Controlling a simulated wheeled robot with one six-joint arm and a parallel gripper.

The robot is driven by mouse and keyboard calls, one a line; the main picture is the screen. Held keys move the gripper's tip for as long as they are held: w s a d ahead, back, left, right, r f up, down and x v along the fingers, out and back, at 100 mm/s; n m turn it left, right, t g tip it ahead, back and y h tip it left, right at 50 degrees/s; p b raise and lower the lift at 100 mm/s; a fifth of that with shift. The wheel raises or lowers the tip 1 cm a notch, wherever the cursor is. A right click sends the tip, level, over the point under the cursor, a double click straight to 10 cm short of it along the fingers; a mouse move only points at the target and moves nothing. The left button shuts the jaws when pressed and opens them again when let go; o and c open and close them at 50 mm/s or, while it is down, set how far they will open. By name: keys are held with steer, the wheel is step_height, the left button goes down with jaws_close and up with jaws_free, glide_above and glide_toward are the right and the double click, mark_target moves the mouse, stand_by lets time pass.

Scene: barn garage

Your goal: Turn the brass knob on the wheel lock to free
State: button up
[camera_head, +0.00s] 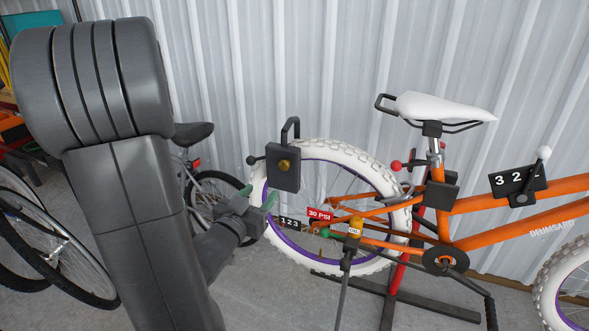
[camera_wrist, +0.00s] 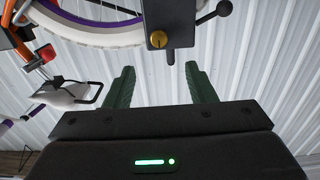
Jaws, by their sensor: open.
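The wheel lock (camera_head: 286,178) is a dark box with a black shackle on top, at the upper left of the orange bicycle's white-tyred rear wheel (camera_head: 343,150). Its brass knob (camera_head: 284,165) is on the box's front face. In the wrist view the lock (camera_wrist: 180,32) appears upside down at the top centre, with the brass knob (camera_wrist: 158,39) on it. My gripper (camera_head: 258,194) is open and empty, just below and left of the lock. Its green fingers (camera_wrist: 163,85) are apart from the knob in the wrist view.
The orange bicycle (camera_head: 510,228) has a white saddle (camera_head: 447,106) and a "3 2" box (camera_head: 518,185). A red "30 PSI" tag (camera_head: 320,214) and an orange-topped post (camera_head: 355,228) stand near the wheel. Other bicycles (camera_head: 50,245) are at left; a corrugated wall is behind.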

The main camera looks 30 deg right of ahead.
mark_target(283, 167)
steer(key=x, duration=1.3)
steer(key=shift+d, duration=0.1)
steer(key=shift+s, duration=0.1)
steer(key=c, duration=1)
steer(key=shift+o, duration=0.2)
